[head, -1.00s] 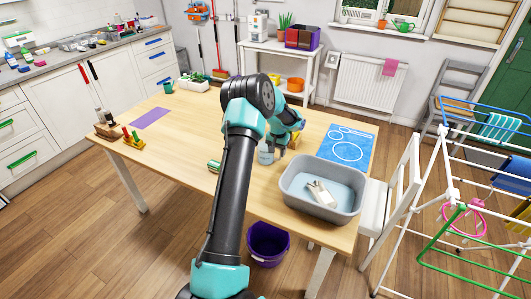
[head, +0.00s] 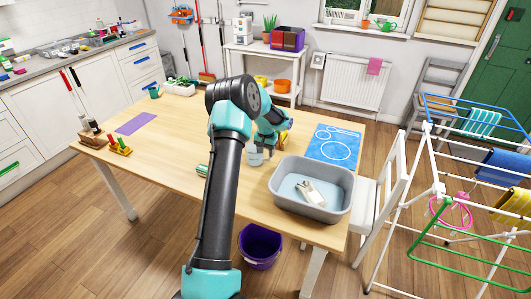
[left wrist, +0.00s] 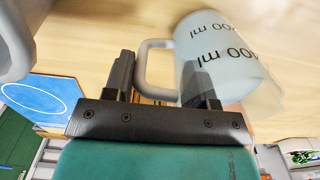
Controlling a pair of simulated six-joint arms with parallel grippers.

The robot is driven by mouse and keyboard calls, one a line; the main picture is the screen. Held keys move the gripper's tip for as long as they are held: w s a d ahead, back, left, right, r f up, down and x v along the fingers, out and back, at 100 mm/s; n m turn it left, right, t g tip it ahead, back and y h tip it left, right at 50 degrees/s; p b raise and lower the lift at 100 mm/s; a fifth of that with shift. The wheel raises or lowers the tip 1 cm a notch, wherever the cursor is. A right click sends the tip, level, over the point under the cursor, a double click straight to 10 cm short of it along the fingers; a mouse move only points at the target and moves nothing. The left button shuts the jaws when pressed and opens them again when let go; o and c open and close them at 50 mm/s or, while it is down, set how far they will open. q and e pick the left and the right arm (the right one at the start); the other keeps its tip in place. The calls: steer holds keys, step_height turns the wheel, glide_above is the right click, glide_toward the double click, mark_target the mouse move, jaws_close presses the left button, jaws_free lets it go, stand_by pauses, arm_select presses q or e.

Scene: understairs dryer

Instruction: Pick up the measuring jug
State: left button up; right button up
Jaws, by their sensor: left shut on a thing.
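The measuring jug (head: 255,158) is a small translucent cup beside the grey tub on the wooden table. In the left wrist view the jug (left wrist: 235,65) shows dark "ml" marks and a pale handle (left wrist: 143,68). My left gripper (head: 265,145) reaches down at the jug from above. In the left wrist view the gripper (left wrist: 160,85) is shut on the jug at its handle side, with the handle between the fingers. Whether the jug touches the table cannot be told. My right gripper is in no view.
The grey tub (head: 284,204), holding water and a pale object, stands right of the jug. A blue mat (head: 333,146) lies behind it. A green-striped item (head: 202,170) is left of my arm. A purple mat (head: 136,123) lies in free room at the left.

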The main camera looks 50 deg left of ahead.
arm_select(q)
steer(key=shift+r, duration=4.55)
